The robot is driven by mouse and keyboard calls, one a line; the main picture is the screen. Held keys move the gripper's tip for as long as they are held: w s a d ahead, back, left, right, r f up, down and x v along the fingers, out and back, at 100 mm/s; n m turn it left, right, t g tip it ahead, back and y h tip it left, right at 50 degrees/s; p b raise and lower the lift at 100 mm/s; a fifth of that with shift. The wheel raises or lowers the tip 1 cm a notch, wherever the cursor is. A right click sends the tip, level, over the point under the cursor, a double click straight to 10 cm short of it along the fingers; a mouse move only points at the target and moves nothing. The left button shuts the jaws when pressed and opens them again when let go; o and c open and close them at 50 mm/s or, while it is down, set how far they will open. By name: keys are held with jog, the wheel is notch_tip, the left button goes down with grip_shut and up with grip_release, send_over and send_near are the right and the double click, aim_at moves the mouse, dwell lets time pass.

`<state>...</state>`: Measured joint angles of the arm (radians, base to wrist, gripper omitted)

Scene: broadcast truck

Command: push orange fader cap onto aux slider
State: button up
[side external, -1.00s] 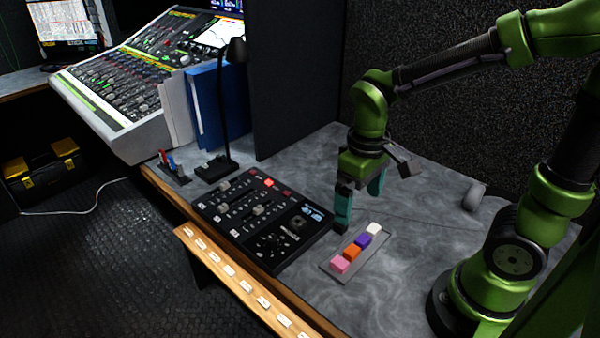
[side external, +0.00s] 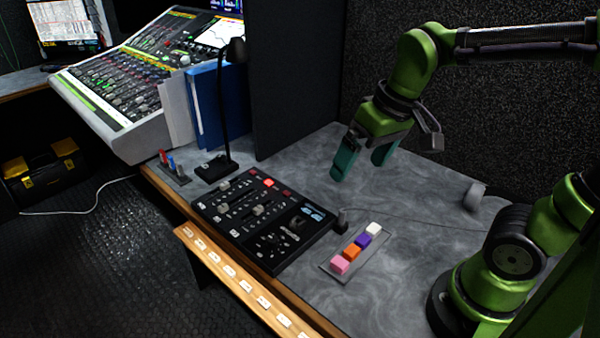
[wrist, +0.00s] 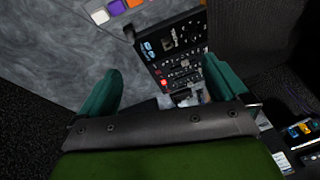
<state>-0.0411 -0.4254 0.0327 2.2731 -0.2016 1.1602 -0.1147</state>
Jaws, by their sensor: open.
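The orange fader cap (side external: 352,252) sits in a row on a flat grey tray (side external: 327,268), between a pink cap (side external: 340,265) and a purple cap (side external: 363,241). In the wrist view the orange cap (wrist: 134,3) is cut by the top edge. The black fader panel (side external: 235,238) lies left of the tray, with several sliders; which one is the aux slider I cannot tell. The panel (wrist: 190,42) also shows in the wrist view. My gripper (side external: 362,164) is open and empty, its teal fingers tilted above the table, behind the tray and panel.
A white cap (side external: 373,229) ends the row. A small dark object (side external: 341,222) stands between panel and tray. A black gooseneck lamp (side external: 214,166) and blue binders (side external: 218,108) stand behind the panel. The table's middle right is clear.

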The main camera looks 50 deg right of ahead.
jog(key=s+m+t, duration=0.2)
jog(key=t, duration=0.1)
jog(key=shift+d+r+t+y, duration=0.15)
jog(key=shift+r+t+y, duration=0.15)
jog(key=shift+r+y, duration=0.1)
jog(key=shift+s+d+r, duration=0.1)
jog(key=shift+s+r, duration=0.1)
jog(key=shift+s, duration=0.05)
jog(key=c, duration=1.1)
jog(key=shift+c, duration=0.2)
